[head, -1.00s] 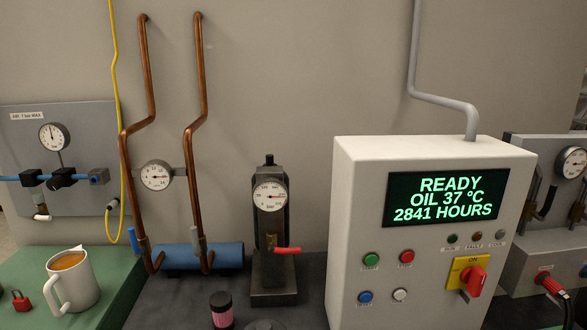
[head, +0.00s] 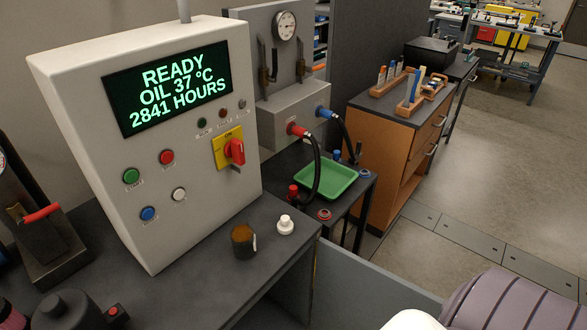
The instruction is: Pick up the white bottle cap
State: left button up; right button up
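A small white piece that looks like the white bottle cap (head: 286,225) sits on the dark bench top (head: 205,285), close to its right edge. A short brown bottle or jar (head: 243,241) stands just left of it, a small gap apart. A pale patch shows on the brown bottle's right side. Neither of my grippers shows in the head view, so their states cannot be seen.
A white control cabinet (head: 195,195) stands behind and left of the cap. A green tray (head: 326,181), red and blue fittings and dark hoses (head: 315,170) are on a lower table behind. Open floor (head: 490,180) lies to the right.

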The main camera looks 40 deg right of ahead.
aim_at(285, 226)
jog(key=i+l+z, duration=0.1)
jog(key=z, duration=0.95)
